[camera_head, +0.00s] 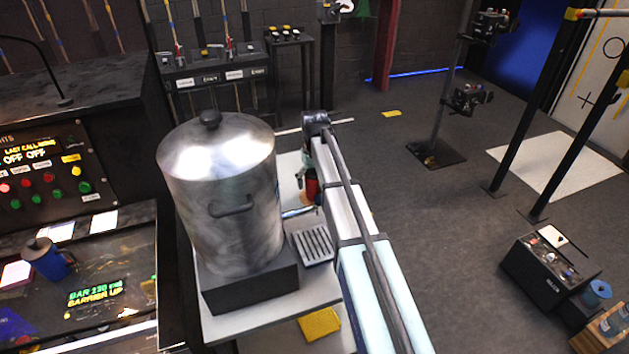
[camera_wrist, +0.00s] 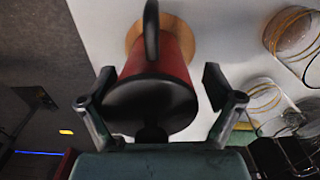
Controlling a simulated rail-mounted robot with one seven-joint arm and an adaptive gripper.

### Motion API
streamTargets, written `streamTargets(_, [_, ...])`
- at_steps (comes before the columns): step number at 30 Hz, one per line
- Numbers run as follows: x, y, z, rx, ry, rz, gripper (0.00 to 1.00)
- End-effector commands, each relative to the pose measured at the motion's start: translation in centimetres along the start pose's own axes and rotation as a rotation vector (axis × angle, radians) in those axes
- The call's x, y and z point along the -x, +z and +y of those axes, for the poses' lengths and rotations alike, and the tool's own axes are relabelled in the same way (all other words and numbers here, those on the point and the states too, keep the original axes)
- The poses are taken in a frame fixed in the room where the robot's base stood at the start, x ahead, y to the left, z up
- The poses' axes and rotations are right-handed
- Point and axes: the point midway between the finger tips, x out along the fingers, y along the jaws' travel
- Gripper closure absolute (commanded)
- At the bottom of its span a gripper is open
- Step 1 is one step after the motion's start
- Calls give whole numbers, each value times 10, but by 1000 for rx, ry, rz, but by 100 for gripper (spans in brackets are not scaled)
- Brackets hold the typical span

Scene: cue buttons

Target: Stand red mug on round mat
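The red mug (camera_wrist: 172,58), with a black top and a black handle, is in the wrist view between the two fingers of my gripper (camera_wrist: 159,84). The fingers are spread, with a gap showing at least on the right side of the mug. The far end of the mug lies over the tan round mat (camera_wrist: 134,37), whose rim shows around it. Whether the base touches the mat is hidden. In the head view a small red part of the mug (camera_head: 312,188) shows beside my arm, which hides most of that spot.
A large metal urn (camera_head: 217,190) stands left of the mug on the white table (camera_head: 230,325). A slotted drip tray (camera_head: 314,245) and a yellow cloth (camera_head: 319,323) lie nearer.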

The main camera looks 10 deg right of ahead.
Motion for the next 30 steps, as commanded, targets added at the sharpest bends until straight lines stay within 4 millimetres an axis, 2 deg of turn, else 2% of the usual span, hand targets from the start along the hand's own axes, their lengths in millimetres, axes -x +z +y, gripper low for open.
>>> streamTargets(14, [5,0,0,0,1,1,3])
streamTargets(20, [28,-1,0,0,1,3,3])
streamTargets(30, [91,-2,0,0,1,3,3])
